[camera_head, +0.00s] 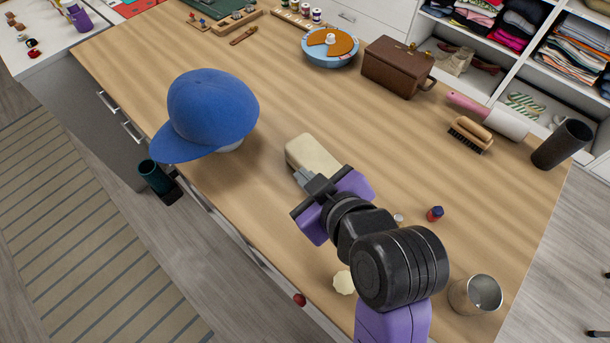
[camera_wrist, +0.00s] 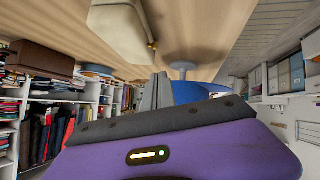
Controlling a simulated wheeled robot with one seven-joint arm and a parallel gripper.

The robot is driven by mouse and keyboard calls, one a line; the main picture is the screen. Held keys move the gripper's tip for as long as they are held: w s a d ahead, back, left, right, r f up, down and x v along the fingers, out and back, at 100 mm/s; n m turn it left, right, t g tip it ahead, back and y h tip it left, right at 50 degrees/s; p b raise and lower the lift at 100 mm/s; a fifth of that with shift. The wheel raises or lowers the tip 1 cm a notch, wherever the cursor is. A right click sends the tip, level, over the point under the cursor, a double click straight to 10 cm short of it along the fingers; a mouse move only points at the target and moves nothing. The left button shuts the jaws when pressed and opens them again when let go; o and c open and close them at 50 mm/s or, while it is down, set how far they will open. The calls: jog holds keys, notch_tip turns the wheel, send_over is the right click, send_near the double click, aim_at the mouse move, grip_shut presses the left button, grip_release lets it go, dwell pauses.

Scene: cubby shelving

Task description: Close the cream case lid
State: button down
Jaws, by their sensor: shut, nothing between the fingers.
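The cream case (camera_head: 313,152) is a small rounded box on the wooden table, near the middle of the head view. My gripper (camera_head: 301,176) is at its near side, and the gripper and wrist hide part of it. In the wrist view the cream case (camera_wrist: 118,28) is at the top, with a small brass-coloured clasp at its edge. No wide gap shows between lid and base, but I cannot tell whether the lid is fully down. My grey fingers (camera_wrist: 155,92) are together and empty, close to the case. I cannot tell whether they touch it.
A blue cap (camera_head: 210,108) on a stand is left of the case. A brown case (camera_head: 397,68), a brush (camera_head: 470,134) and a dark cup (camera_head: 562,145) stand behind and right. A metal cup (camera_head: 475,294) and small spools are nearer. Bare table lies between.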

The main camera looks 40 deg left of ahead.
aim_at(316, 167)
jog(key=f, duration=0.1)
jog(key=w+a+f, duration=0.1)
jog(key=f, duration=0.1)
jog(key=shift+w+a+f, duration=0.2)
jog(key=shift+a, duration=0.2)
jog(key=shift+w+a+f, duration=0.1)
jog(key=shift+w+f, duration=0.15)
jog(key=shift+f, duration=0.55)
jog(key=shift+f+b, duration=0.4)
jog(key=shift+f, duration=0.4)
jog(key=shift+r, duration=0.1)
